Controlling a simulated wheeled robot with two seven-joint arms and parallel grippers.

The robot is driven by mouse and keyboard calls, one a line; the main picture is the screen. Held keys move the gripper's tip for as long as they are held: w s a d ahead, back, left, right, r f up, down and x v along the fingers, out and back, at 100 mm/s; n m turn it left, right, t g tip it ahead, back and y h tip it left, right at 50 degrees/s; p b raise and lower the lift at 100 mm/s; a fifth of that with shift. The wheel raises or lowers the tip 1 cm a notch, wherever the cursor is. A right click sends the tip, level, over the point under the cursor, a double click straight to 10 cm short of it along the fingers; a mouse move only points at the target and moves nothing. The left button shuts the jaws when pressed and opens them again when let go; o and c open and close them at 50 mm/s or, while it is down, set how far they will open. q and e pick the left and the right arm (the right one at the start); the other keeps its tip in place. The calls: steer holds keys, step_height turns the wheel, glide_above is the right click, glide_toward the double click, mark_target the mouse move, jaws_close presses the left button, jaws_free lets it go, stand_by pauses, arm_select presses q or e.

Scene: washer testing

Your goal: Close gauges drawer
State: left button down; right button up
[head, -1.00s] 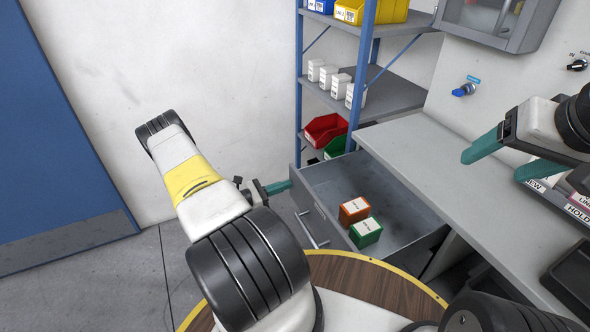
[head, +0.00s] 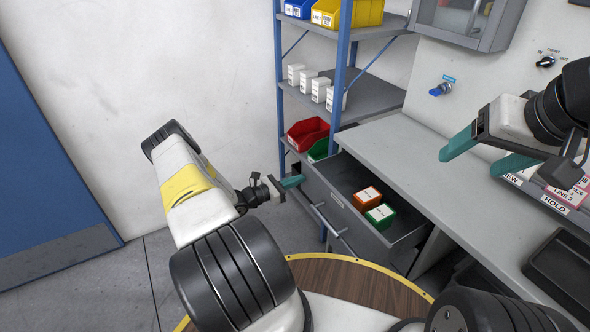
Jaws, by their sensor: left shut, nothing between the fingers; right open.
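The gauges drawer (head: 345,216) is a grey drawer under the workbench, pulled part way out. An orange box (head: 367,197) and a green box (head: 380,216) with white labelled tops sit inside it. My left gripper (head: 291,182) is shut and empty, its teal fingers at the far left corner of the drawer front; whether they touch it I cannot tell. My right gripper (head: 478,155) is open and empty above the bench top, away from the drawer.
The grey bench top (head: 400,140) is clear near the drawer. A blue-posted shelf with a red bin (head: 308,133) stands behind. A dark tray (head: 560,265) and labelled holders (head: 550,190) lie at the right. A round wooden top (head: 350,280) is in front.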

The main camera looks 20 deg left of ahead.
arm_select(q)
steer(key=x, duration=1.7)
steer(key=shift+w+d, duration=0.2)
steer(key=shift+w+d+r, duration=0.1)
steer(key=shift+w, duration=0.1)
steer(key=shift+w+r, duration=0.1)
